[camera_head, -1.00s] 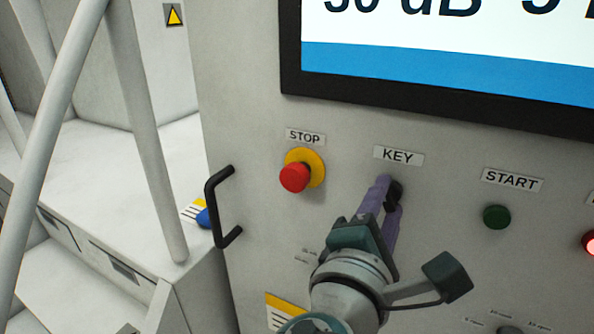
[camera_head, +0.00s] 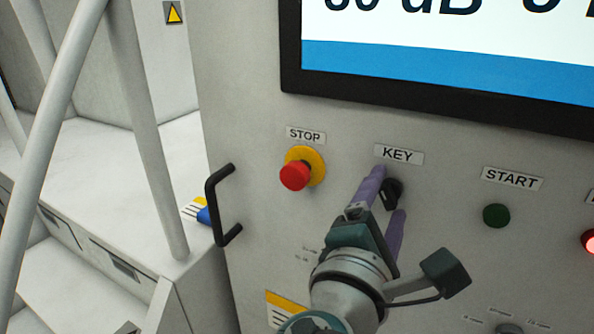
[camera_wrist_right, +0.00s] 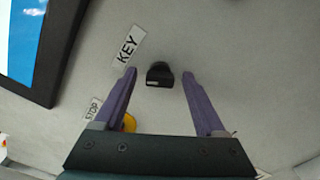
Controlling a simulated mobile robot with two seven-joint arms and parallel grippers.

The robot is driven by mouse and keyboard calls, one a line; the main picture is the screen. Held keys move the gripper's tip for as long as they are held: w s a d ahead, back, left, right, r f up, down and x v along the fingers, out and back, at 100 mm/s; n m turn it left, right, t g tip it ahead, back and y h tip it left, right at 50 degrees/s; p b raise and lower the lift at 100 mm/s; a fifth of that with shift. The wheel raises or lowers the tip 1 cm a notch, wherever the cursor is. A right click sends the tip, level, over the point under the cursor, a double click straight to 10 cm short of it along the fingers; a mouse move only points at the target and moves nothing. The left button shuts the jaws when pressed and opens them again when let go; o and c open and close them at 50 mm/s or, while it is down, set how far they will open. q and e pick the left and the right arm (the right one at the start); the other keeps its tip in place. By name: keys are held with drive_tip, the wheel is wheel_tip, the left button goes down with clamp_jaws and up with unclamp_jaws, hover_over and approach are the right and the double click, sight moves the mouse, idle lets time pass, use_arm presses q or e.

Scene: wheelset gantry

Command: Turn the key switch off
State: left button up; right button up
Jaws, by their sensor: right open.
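The black key switch (camera_head: 392,193) sits on the grey panel just below the KEY label (camera_head: 399,155). It also shows in the right wrist view (camera_wrist_right: 159,75), where its knob stands between the fingertips. My right gripper (camera_head: 389,190) is at the panel with its two purple fingers spread on either side of the switch. In the wrist view the gripper (camera_wrist_right: 158,74) is open, with a gap between each finger and the knob. The left gripper is not in view.
The red STOP button (camera_head: 295,176) on its yellow ring is left of the switch. The green START button (camera_head: 497,216) is to the right, with a lit red light (camera_head: 589,242) beyond. A black handle (camera_head: 217,206) juts out at the panel's left edge. A screen (camera_head: 450,70) is above.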

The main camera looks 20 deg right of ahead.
drive_tip(key=b+v, duration=0.1)
drive_tip(key=v, duration=0.9)
drive_tip(key=shift+b, duration=0.35)
